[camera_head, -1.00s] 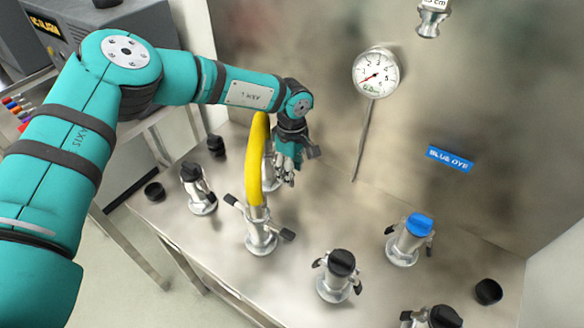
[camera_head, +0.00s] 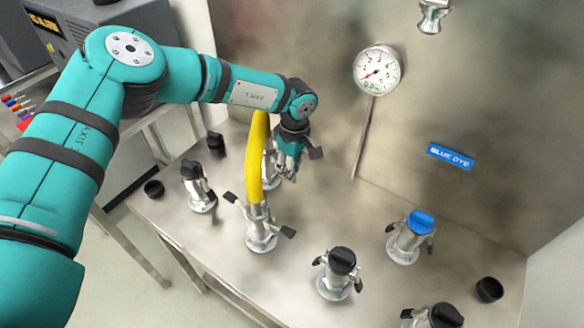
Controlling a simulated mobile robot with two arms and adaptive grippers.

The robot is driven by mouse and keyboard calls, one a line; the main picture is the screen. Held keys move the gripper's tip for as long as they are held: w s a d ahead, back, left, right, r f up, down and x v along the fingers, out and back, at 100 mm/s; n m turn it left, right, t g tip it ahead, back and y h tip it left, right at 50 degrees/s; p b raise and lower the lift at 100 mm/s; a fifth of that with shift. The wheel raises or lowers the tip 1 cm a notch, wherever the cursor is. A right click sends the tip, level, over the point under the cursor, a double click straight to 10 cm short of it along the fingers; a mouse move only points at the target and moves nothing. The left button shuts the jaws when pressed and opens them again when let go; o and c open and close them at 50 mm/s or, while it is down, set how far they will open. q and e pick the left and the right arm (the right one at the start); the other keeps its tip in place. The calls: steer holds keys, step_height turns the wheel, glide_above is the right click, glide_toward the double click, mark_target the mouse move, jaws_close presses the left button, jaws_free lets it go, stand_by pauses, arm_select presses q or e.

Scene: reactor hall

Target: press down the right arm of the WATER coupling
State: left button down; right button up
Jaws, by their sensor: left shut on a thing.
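My left gripper (camera_head: 288,172) points down at the rear coupling (camera_head: 270,180), behind the yellow hose (camera_head: 254,160). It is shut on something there. The fingers and the hose hide most of this coupling, so I cannot tell which part is held. A dark flat piece (camera_head: 316,153) sticks out right of the gripper; I cannot tell whether it is a coupling arm. The hose's near end meets the front coupling (camera_head: 261,235), whose two dark-tipped arms stand out to the sides. No WATER label is readable. My right gripper is not in view.
Black-capped couplings stand at left (camera_head: 198,187), front (camera_head: 340,272) and lower right (camera_head: 440,317). A blue-capped coupling (camera_head: 408,240) stands near the BLUE DYE label (camera_head: 451,156). A pressure gauge (camera_head: 377,70) is on the back panel. Loose black caps lie at the left (camera_head: 154,189) and right (camera_head: 489,289).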

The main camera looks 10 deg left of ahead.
arm_select(q)
steer(key=shift+f+t+y+b, duration=0.4)
steer(key=shift+f+y+b, duration=0.25)
steer(key=shift+y+b, duration=0.25)
steer(key=shift+w+a+f+t+y+b, duration=0.15)
steer(key=shift+f+t+y+b, duration=0.1)
steer(key=shift+y+b, duration=0.35)
steer(key=shift+w+a+f+t+y+b, duration=0.15)
steer(key=shift+f+y+b, duration=0.2)
steer(key=shift+b, duration=0.3)
steer(key=shift+a+f+t+y+b, duration=0.2)
steer(key=shift+t+y+b, duration=0.2)
steer(key=shift+y+b, duration=0.5)
steer(key=shift+a+y+b, duration=0.2)
steer(key=shift+y+b, duration=0.35)
steer(key=shift+b, duration=0.05)
steer(key=shift+t, duration=0.3)
steer(key=c, duration=1.2)
jaws_free()
steer(key=v, duration=1.2)
